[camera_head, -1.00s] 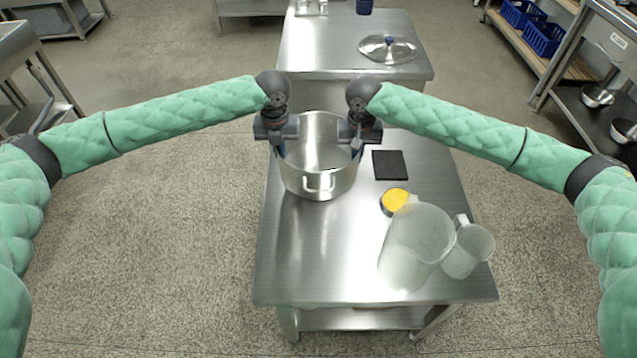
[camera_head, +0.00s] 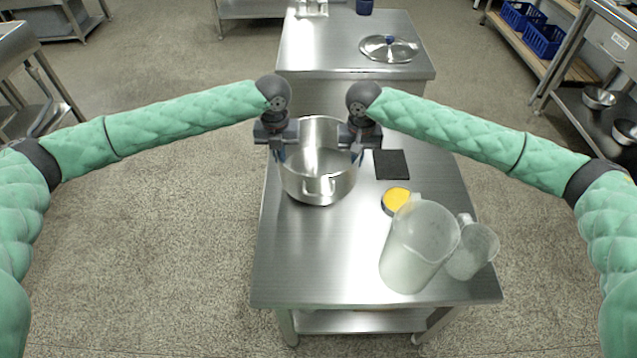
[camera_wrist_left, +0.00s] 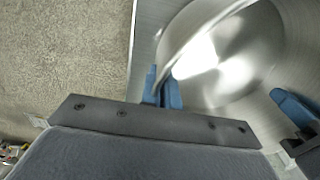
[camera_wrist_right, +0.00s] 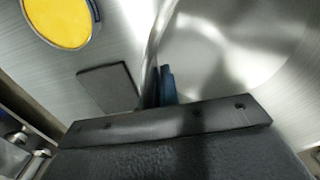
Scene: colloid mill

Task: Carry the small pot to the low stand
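My right gripper (camera_head: 355,154) is shut on the right rim, as the right wrist view shows (camera_wrist_right: 160,88). The pot looks empty. I cannot tell which surface is the low stand.
Right of the pot lie a black pad (camera_head: 391,165) and a yellow-topped round item (camera_head: 397,199). A large translucent jug (camera_head: 415,250) and a smaller one (camera_head: 473,252) stand front right. A lid (camera_head: 388,48) lies on the far table (camera_head: 320,50). The front-left tabletop is clear.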

